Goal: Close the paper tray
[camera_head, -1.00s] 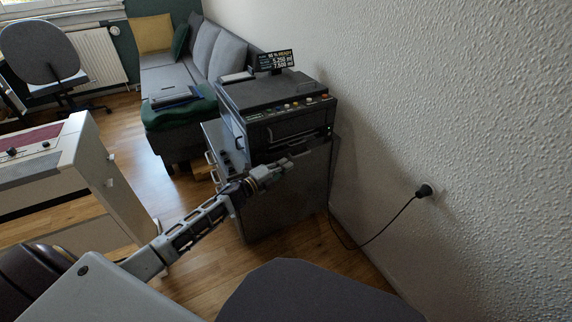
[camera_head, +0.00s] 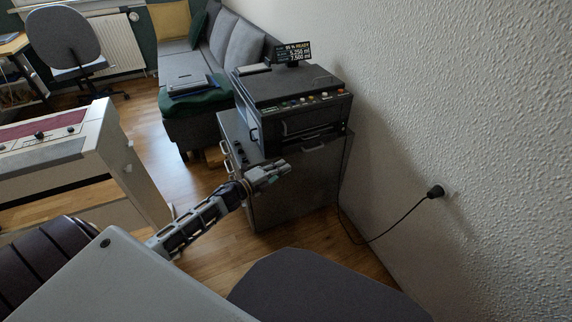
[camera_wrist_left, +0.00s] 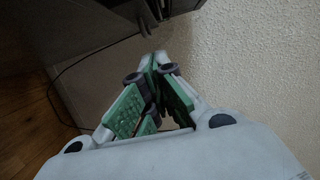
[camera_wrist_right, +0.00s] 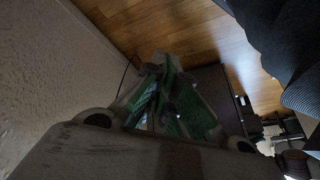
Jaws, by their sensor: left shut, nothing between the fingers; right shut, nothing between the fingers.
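The black printer (camera_head: 292,92) stands on a dark grey cabinet (camera_head: 300,190) against the wall. Its front has a row of buttons, a handle and a dark slot low down. I cannot tell which part is the paper tray or how far out it stands. My left gripper (camera_head: 284,168) is shut and empty, in front of the cabinet and below the printer's front in the picture. In the left wrist view its fingers (camera_wrist_left: 155,62) meet near the wall. My right gripper (camera_wrist_right: 160,65) is shut and empty in the right wrist view and is not in the head view.
A black cable (camera_head: 372,241) runs from a wall plug (camera_head: 436,192) towards the printer. A dark chair seat (camera_head: 325,288) is in the foreground. A beige instrument console (camera_head: 125,160) stands at the left, a sofa (camera_head: 195,125) behind. Wood floor (camera_head: 215,258) shows before the cabinet.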

